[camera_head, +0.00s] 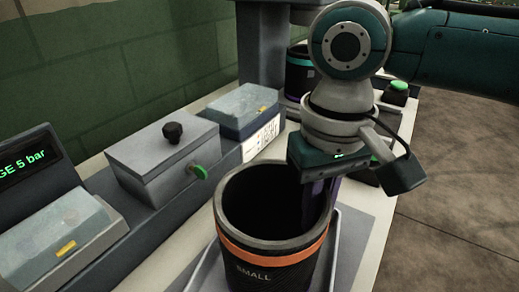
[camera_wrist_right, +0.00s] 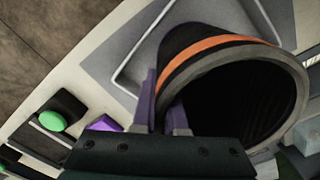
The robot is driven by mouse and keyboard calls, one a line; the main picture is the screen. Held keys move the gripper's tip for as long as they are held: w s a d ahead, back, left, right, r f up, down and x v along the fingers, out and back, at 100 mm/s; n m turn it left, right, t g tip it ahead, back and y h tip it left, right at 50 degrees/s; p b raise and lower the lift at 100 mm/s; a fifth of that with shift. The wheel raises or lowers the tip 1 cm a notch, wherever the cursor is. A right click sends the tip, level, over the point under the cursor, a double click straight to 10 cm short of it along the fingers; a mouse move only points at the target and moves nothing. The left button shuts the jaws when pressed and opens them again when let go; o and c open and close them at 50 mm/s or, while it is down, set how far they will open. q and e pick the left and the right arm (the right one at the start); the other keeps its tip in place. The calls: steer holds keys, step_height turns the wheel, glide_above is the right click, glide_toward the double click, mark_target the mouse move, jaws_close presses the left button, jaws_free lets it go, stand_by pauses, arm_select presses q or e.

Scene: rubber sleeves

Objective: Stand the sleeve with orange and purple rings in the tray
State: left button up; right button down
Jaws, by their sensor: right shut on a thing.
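A black, open-topped sleeve (camera_head: 268,257) with an orange ring below its rim and the word SMALL stands roughly upright at the lower middle of the head view. My left gripper is out of view.
Another dark ringed sleeve (camera_head: 298,72) stands behind, partly hidden by my right arm. Grey boxes (camera_head: 162,155) and a pressure display (camera_head: 28,165) line the left. A green button (camera_head: 397,88) is at the right edge of the bench.

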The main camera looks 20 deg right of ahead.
stand_by(0.3)
steer(key=c, duration=1.4)
jaws_free()
steer(key=shift+f, duration=0.15)
steer(key=o, duration=0.4)
steer(key=shift+o, duration=0.2)
step_height(320, 180, up, 12)
steer(key=shift+r+p, duration=0.15)
steer(key=shift+p, duration=0.85)
